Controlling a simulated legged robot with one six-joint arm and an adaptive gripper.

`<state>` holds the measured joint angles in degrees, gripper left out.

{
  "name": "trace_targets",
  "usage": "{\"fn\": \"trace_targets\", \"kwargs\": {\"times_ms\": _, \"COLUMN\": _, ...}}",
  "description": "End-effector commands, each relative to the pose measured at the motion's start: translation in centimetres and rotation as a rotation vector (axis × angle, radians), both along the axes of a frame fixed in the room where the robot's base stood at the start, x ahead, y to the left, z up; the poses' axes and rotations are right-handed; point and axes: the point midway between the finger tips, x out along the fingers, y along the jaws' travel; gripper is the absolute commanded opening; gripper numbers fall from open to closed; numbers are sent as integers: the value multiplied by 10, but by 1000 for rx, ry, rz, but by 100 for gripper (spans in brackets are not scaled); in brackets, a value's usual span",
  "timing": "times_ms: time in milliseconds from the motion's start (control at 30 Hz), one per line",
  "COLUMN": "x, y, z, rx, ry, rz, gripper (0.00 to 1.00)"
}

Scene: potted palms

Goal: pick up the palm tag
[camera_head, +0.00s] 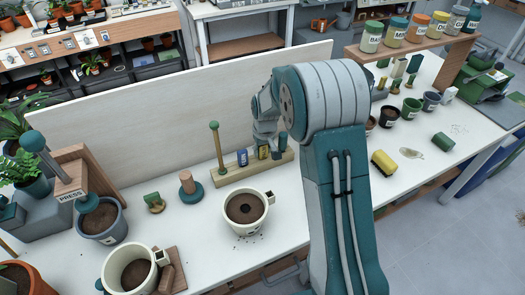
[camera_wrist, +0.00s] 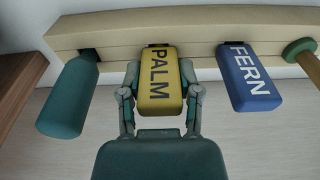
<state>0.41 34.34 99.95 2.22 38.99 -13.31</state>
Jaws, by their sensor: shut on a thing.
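The palm tag (camera_wrist: 159,82) is yellow with dark PALM lettering and shows between my fingers in the wrist view. Its far end meets a dark slot in the pale wooden rack (camera_wrist: 120,28). My gripper (camera_wrist: 160,92) is shut on the tag, with one finger on each side. In the head view the tag (camera_head: 263,153) stands at the rack (camera_head: 228,175), under my gripper (camera_head: 265,140), partly covered by it.
A blue FERN tag (camera_wrist: 248,77) and a teal block (camera_wrist: 70,95) sit on either side along the rack. A green-knobbed peg (camera_head: 218,147) rises at the rack's left. A cream mug of soil (camera_head: 237,228) stands in front. A pale board (camera_head: 150,100) stands behind.

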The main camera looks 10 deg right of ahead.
Motion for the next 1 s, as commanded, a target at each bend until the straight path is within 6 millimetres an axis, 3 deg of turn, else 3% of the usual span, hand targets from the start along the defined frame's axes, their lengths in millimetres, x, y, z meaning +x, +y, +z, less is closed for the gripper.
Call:
{"fn": "trace_targets", "kwargs": {"times_ms": 267, "x": 1, "y": 0, "z": 30, "rx": 0, "ry": -5, "rz": 0, "gripper": 18}}
{"fn": "trace_targets", "kwargs": {"times_ms": 767, "x": -48, "y": 4, "z": 90, "rx": 0, "ry": -4, "rz": 0, "gripper": 18}}
{"fn": "trace_targets", "kwargs": {"times_ms": 1000, "x": -81, "y": 7, "z": 105, "rx": -1, "ry": -3, "rz": 1, "gripper": 18}}
